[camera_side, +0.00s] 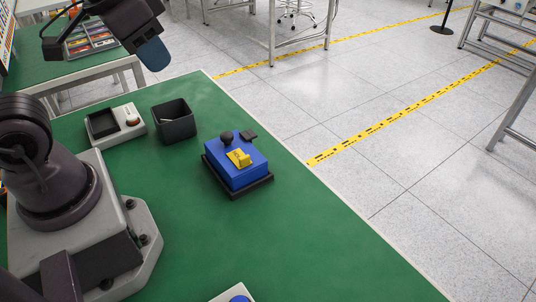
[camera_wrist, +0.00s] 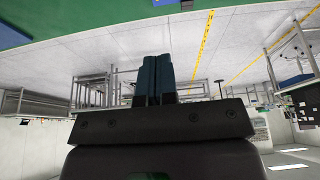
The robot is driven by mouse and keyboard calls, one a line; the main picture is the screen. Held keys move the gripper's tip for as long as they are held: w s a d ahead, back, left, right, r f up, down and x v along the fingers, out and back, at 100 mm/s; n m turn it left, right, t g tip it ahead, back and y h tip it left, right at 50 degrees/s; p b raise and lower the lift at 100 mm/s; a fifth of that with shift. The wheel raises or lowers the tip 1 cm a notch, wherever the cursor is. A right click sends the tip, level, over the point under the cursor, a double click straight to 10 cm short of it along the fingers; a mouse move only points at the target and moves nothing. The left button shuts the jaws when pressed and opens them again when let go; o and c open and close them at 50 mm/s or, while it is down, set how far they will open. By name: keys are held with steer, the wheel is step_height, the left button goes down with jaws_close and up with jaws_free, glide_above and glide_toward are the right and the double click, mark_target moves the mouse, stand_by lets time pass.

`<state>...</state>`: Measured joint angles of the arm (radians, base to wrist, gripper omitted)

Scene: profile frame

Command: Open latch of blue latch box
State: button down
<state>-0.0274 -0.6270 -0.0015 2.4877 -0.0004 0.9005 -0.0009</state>
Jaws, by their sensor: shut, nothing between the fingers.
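A black open bin (camera_side: 174,123) and a light tray with a dark recess and a brown knob (camera_side: 115,123) stand left of the box. A white piece with a blue top (camera_side: 235,294) is at the bottom edge. The table is clear between the box and the front.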

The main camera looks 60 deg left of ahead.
steer(key=shift+s+d+r+t, duration=0.1)
steer(key=shift+s+r+t, duration=0.15)
steer(key=shift+r, duration=0.2)
steer(key=shift+s+d+r+t, duration=0.1)
steer(key=shift+s+r+t, duration=0.15)
steer(key=shift+r, duration=0.15)
steer(key=c, duration=1.7)
jaws_free()
steer(key=shift+r, duration=0.15)
steer(key=shift+c, duration=0.2)
steer(key=o, duration=0.3)
steer(key=shift+w, duration=0.1)
steer(key=o, duration=0.8)
steer(key=shift+w+a+f+g, duration=0.1)
steer(key=shift+w+f+g, duration=0.25)
steer(key=shift+f, duration=0.25)
steer(key=shift+w+f+g, duration=0.25)
steer(key=shift+w+f, duration=0.1)
steer(key=shift+f, duration=0.2)
steer(key=shift+c, duration=0.2)
steer(key=g, duration=0.8)
glide_above(248, 133)
steer(key=w, duration=0.4)
step_height(248, 133, down, 16)
steer(key=shift+w, duration=0.65)
steer(key=shift+g, duration=0.3)
steer(key=x, duration=1.1)
steer(key=shift+s+f, duration=0.15)
steer(key=shift+s, duration=0.1)
steer(key=shift+c, duration=0.2)
